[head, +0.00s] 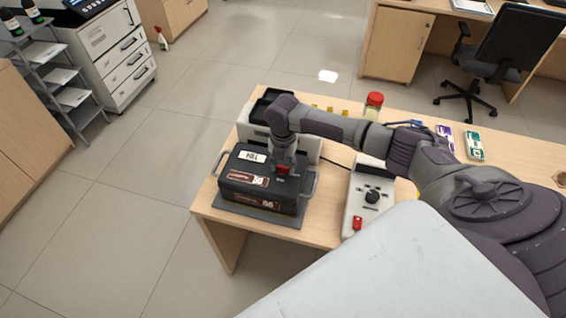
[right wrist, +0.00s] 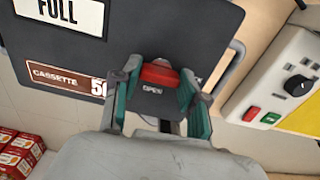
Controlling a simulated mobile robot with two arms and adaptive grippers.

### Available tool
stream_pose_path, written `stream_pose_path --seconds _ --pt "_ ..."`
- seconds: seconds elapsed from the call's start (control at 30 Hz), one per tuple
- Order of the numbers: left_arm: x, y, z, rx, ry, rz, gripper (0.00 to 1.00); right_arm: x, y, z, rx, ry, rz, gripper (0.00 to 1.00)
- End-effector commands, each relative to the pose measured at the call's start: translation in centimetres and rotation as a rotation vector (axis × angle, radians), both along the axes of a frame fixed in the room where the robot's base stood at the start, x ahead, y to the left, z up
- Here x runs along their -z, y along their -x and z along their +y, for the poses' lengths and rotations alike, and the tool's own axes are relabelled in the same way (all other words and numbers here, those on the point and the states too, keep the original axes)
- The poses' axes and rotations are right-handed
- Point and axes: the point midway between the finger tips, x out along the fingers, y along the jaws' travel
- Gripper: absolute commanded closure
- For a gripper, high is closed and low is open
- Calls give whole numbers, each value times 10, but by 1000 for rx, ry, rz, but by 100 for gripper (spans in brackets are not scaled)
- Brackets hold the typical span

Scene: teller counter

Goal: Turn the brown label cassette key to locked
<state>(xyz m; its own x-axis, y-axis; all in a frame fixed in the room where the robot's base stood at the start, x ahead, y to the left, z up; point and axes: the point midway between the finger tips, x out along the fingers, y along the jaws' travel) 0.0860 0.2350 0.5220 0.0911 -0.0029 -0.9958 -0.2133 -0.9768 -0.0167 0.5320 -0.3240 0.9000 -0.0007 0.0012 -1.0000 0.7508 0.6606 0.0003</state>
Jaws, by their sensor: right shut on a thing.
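The dark cassette (head: 235,168) with brown labels lies on a grey mat at the left end of the counter. It also shows in the right wrist view (right wrist: 130,35), with a "FULL" tag (right wrist: 72,12) and a brown "CASSETTE" label (right wrist: 60,80). A red key (right wrist: 158,73) sits on its top, with the word "OPEN" just below it in that view. My right gripper (head: 283,168) points down at the cassette; its two green-sided fingers are closed on the key from both sides. The key is partly hidden in the head view. My left gripper is not in view.
A white box with a black knob (head: 372,196) stands right of the cassette. A white machine (head: 312,147) with a black tray is behind it. A red-capped container (head: 374,103) and coloured packs (head: 474,146) are along the back. Red boxes (right wrist: 20,155) show in the wrist view.

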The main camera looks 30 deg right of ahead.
Motion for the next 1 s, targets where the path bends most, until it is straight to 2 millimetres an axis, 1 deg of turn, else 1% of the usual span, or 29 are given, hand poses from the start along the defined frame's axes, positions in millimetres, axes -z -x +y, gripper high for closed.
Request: stream_pose_path --seconds 0.03,0.1,0.17,0.47,0.57,0.67,1.0 --pt "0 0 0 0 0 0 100 -1 -1 1 -3 -1 -2 52" --pt "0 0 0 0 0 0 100 -1 -1 1 -2 -1 -2 40" --pt "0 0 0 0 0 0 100 -1 0 1 -2 0 -1 31" --pt "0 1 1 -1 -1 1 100 -1 0 0 -1 1 -1 31" --pt "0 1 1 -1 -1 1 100 -7 -1 0 -1 0 -3 31" --pt "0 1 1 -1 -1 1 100 -22 -1 -1 -1 1 -5 31" --pt "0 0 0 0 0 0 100 -93 -1 0 -2 0 -5 31"
